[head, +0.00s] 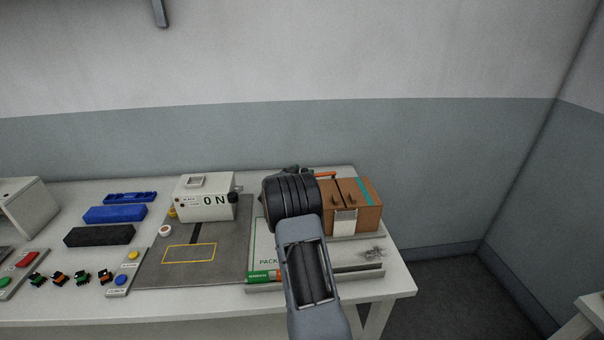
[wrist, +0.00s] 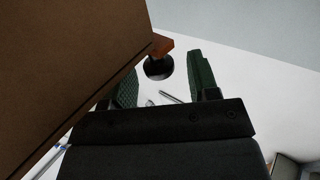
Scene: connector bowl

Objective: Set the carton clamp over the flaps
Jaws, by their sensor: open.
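The brown carton (head: 369,218) stands at the right end of the table, with a teal stripe, a white label and small raised brown tabs on top. An orange bar (head: 325,174), probably part of the clamp, shows at its back left edge, partly hidden by my arm. In the wrist view, the carton wall (wrist: 65,60) fills the left. An orange-brown piece with a round black end (wrist: 158,68), likely the clamp, shows beyond its edge. My gripper (wrist: 162,72) is open, its green-padded fingers apart on either side of the black end; contact cannot be told. My arm hides the gripper in the head view.
The table ends just right of the carton.

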